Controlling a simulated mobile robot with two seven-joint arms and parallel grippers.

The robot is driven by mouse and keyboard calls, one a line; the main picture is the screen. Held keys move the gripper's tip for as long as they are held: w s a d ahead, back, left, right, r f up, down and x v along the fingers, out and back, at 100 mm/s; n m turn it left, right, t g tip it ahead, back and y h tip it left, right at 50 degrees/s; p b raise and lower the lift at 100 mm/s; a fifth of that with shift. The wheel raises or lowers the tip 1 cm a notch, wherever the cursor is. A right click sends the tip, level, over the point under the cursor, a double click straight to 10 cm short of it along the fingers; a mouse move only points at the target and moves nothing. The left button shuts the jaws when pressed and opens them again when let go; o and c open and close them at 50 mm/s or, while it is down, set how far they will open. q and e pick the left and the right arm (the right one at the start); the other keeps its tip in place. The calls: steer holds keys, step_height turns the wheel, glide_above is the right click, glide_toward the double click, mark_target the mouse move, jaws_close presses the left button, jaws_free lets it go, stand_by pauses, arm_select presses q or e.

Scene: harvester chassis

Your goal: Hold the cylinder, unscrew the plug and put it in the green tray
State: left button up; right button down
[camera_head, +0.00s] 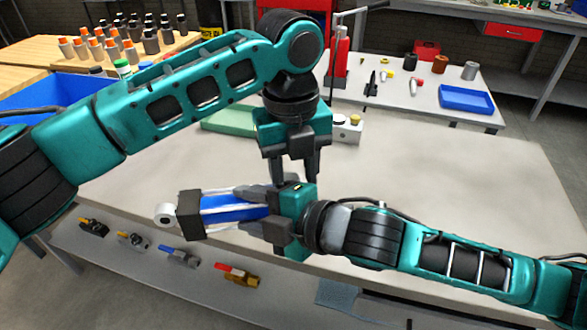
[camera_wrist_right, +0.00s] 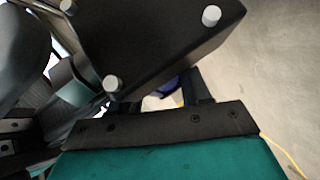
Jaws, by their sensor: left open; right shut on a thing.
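The cylinder (camera_head: 232,213) has a blue body, silver tie rods and black end blocks, with a white round end at its left. It lies roughly level above the grey table. My right gripper (camera_head: 255,210) is shut on it near its right end. In the right wrist view a black end block (camera_wrist_right: 150,45) with silver rod ends fills the upper middle. My left gripper (camera_head: 294,178) points down, open, just above the right gripper, with its fingers apart. I cannot make out the plug. A flat green thing (camera_head: 228,121), perhaps the green tray, lies behind my left arm, partly hidden.
A white box with a yellow knob (camera_head: 355,119) stands behind the left gripper. Several valves (camera_head: 180,257) sit on a lower shelf in front. A blue bin (camera_head: 50,95) is at the left. The table right of the box is clear. A blue tray (camera_head: 466,98) is on a back table.

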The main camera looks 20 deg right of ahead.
arm_select(q)
steer(key=shift+a+f, duration=0.1)
steer(key=shift+a, duration=0.1)
steer(key=shift+w+r, duration=0.15)
steer(key=shift+r, duration=2.25)
step_height(320, 180, up, 2)
steer(key=m, duration=0.4)
steer(key=shift+r, duration=0.25)
steer(key=m, duration=0.1)
steer(key=r+m, duration=0.1)
steer(key=shift+m, duration=0.3)
steer(key=shift+f, duration=3.95)
jaws_close()
